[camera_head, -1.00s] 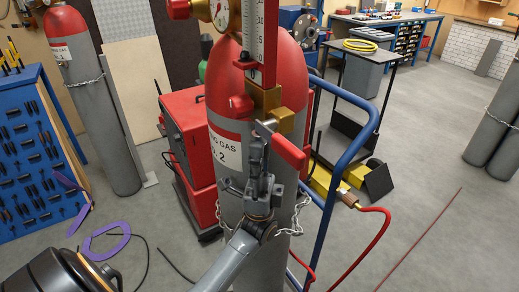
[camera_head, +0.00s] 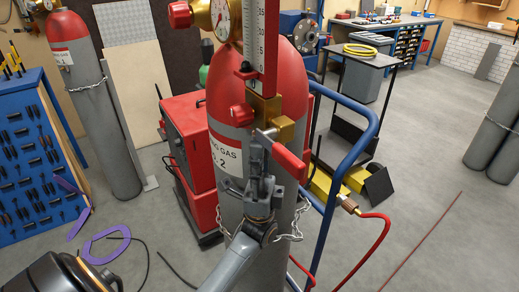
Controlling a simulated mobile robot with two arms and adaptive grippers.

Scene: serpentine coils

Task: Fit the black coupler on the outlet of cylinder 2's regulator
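Cylinder 2 (camera_head: 226,110), grey with a red top, stands upright in the middle. Its regulator has a round gauge (camera_head: 222,20), a scaled flow tube (camera_head: 262,40), a brass block (camera_head: 264,107) and a red lever (camera_head: 290,163). A short silver stub (camera_head: 266,134), which looks like the outlet, sticks out under the brass block. My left gripper (camera_head: 258,160) points up in front of the cylinder, just below this stub. Its fingers are dark and overlap, so its opening and any grip are unclear. I cannot make out the black coupler apart from the gripper. My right gripper is not in view.
A chain (camera_head: 292,236) rings the cylinder, beside a blue trolley rail (camera_head: 360,140). A red cabinet (camera_head: 187,150) stands behind left. The floor at the right is mostly clear.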

